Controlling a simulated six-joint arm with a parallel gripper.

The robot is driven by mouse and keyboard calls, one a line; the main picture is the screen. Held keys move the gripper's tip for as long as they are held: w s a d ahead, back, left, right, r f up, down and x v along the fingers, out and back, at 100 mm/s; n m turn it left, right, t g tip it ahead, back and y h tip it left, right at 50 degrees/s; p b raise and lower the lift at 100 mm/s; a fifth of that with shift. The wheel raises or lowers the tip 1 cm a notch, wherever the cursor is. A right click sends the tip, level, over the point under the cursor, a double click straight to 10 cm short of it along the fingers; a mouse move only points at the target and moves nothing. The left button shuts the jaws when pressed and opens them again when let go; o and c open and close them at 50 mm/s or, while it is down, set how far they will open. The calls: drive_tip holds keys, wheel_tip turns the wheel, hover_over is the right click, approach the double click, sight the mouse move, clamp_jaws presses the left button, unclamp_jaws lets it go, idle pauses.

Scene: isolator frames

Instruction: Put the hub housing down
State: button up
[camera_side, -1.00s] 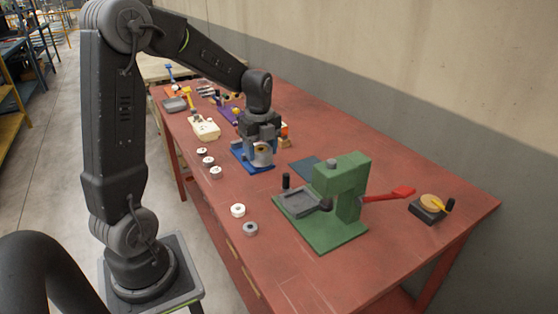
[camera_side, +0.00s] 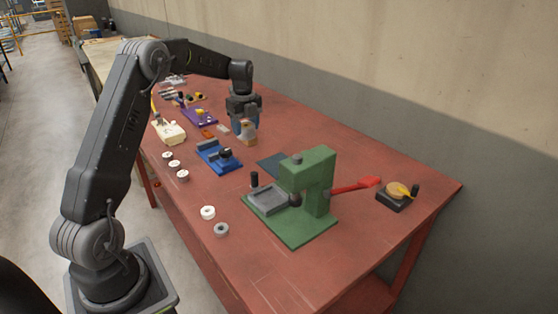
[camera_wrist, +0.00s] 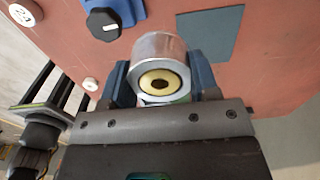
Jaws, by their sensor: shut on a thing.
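My gripper (camera_side: 242,118) is shut on the hub housing (camera_wrist: 160,50), a silver cylinder with a brass-coloured ring and dark hole in its end. In the wrist view the housing sits between two blue fingers. In the side view the housing (camera_side: 247,127) shows small below my gripper, behind and to the right of the blue fixture (camera_side: 208,151). An orange-tan block (camera_side: 250,140) shows just below it; whether they touch is unclear. The blue fixture with its black knob is also at the top of the wrist view (camera_wrist: 136,10).
A dark blue-grey mat (camera_side: 272,165) lies between the blue fixture and the green press (camera_side: 322,180) with its red lever (camera_side: 355,185). Several white and grey rings line the front edge. A purple fixture (camera_side: 200,117) and a cream device (camera_side: 170,132) stand further left.

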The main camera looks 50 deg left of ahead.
drive_tip(key=w+d+f, duration=0.4)
drive_tip(key=w, duration=0.1)
drive_tip(key=w+d+f, duration=0.2)
drive_tip(key=w, duration=0.1)
drive_tip(key=shift+d+f, duration=0.1)
drive_tip(key=shift+d, duration=0.2)
drive_tip(key=shift+f, duration=1.95)
drive_tip(key=shift+f, duration=0.1)
drive_tip(key=o, duration=1.1)
drive_tip(key=shift+f, duration=0.1)
drive_tip(key=shift+o, duration=0.2)
